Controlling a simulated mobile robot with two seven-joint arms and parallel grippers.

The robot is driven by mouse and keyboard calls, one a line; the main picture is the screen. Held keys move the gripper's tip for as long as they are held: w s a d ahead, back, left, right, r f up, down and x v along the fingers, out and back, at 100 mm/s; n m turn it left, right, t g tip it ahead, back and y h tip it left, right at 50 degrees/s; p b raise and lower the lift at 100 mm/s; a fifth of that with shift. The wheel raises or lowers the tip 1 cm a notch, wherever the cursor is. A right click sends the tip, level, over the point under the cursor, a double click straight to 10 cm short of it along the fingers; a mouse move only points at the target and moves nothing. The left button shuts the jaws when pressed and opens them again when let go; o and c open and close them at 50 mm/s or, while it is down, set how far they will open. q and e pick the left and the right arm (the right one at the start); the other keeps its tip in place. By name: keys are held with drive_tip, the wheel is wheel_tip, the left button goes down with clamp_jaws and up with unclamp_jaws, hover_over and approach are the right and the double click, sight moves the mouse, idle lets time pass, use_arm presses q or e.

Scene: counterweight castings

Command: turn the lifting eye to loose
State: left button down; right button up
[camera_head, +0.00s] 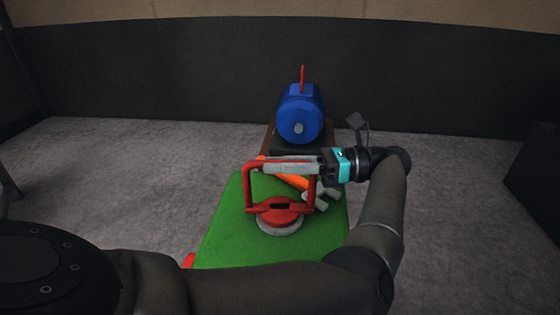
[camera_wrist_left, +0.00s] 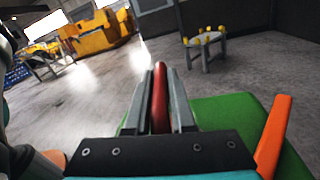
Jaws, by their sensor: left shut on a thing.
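The lifting eye (camera_head: 249,190) is a red, squared loop standing upright on a red hub over a pale round disc (camera_head: 281,228). It stands on the green top (camera_head: 225,225) of a table. My left gripper (camera_head: 280,166) comes in from the right and is shut on the loop's top bar. Its fingers hide much of that bar. In the left wrist view the red bar (camera_wrist_left: 160,100) lies between the two grey fingers. No turn marks are readable on the hub or disc. My right gripper is not in view.
An orange-handled tool (camera_head: 291,181) with a grey head lies close behind the loop. A blue rounded body (camera_head: 301,113) with a thin red upright stands behind on a dark base. A small red piece (camera_head: 189,260) shows at the table's left edge. Bare floor lies on both sides.

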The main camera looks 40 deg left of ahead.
use_arm(q)
drive_tip(key=c, duration=0.8)
unclamp_jaws()
